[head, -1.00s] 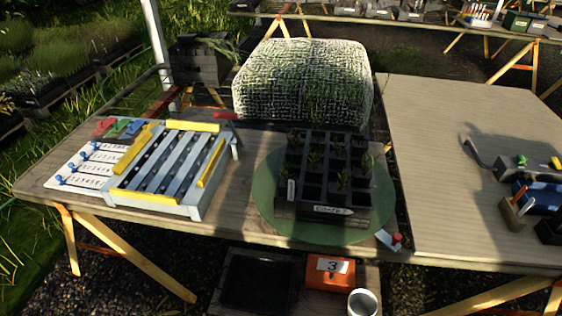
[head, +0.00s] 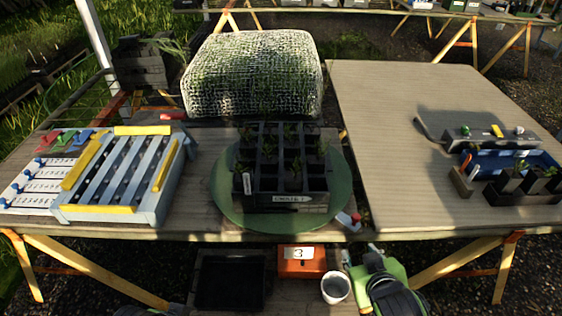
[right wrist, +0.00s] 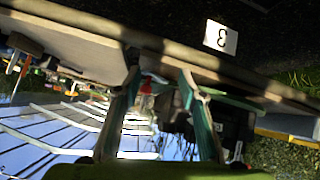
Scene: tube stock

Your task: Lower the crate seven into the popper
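The crate (head: 287,198), a black multi-cell tray of seedlings with a "CRATE 7" label, sits level on a round green disc (head: 228,205) on the bench. The popper, which I take to be the pale blue slatted frame with yellow bars (head: 153,203), stands to its left, apart from it. No crate is on it. My right gripper (head: 360,256) is low at the bench's front edge, right of and below the crate, not touching it. Its fingers are apart and appear empty in the right wrist view (right wrist: 160,72). My left gripper is not in view.
A mesh-covered block of plants (head: 252,75) stands behind the crate. A red-ended tool (head: 352,219) lies at the disc's right. A board (head: 400,150) at right is mostly clear, with a blue tray (head: 545,160) on it. An orange box marked 3 (head: 300,265) and white cup (head: 335,288) are below.

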